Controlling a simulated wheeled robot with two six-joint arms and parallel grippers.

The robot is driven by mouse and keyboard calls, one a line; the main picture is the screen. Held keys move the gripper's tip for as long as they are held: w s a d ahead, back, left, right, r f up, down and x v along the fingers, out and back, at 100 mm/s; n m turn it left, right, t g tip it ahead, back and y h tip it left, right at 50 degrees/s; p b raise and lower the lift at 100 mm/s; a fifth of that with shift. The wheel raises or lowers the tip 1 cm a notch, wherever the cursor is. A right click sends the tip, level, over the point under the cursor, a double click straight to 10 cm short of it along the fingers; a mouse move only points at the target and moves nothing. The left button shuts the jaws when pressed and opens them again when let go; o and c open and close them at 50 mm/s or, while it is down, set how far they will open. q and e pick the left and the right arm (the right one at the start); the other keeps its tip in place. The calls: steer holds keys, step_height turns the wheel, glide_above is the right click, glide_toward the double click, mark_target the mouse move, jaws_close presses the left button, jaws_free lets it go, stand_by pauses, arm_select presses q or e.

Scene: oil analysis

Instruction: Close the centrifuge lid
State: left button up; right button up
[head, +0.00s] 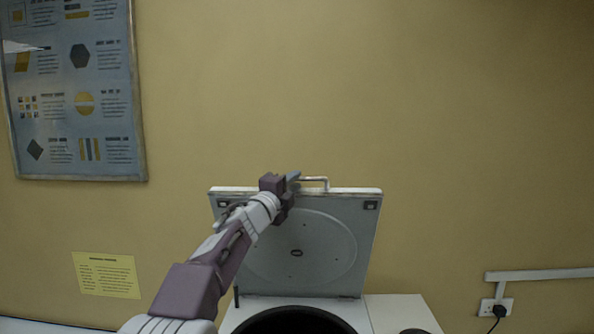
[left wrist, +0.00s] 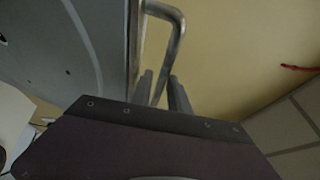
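The centrifuge lid (head: 330,240) stands raised, nearly upright, behind the dark round opening (head: 295,322) of the centrifuge. A metal bar handle (head: 318,180) sits on the lid's top edge. My left gripper (head: 289,180) is at the left part of this handle. In the left wrist view, the handle (left wrist: 174,45) runs down between the two fingers (left wrist: 163,92), with visible gaps beside it, so the gripper looks open around it. The lid also shows at the left of that view (left wrist: 95,45). My left arm hides part of the lid's left side. My right gripper is not in view.
A yellow wall (head: 430,120) stands behind the lid. A framed poster (head: 75,90) and a yellow note (head: 107,275) are on the wall at left. A socket with a black plug (head: 498,308) is at lower right. Space above the lid is clear.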

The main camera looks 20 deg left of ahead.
arm_select(q)
steer(key=shift+w+r+p, duration=0.25)
steer(key=shift+w+p, duration=0.05)
steer(key=shift+w, duration=0.4)
steer(key=shift+w+a, duration=0.15)
steer(key=shift+w, duration=0.1)
steer(key=shift+s, duration=0.2)
jaws_close()
steer(key=shift+r, duration=0.1)
stand_by(0.4)
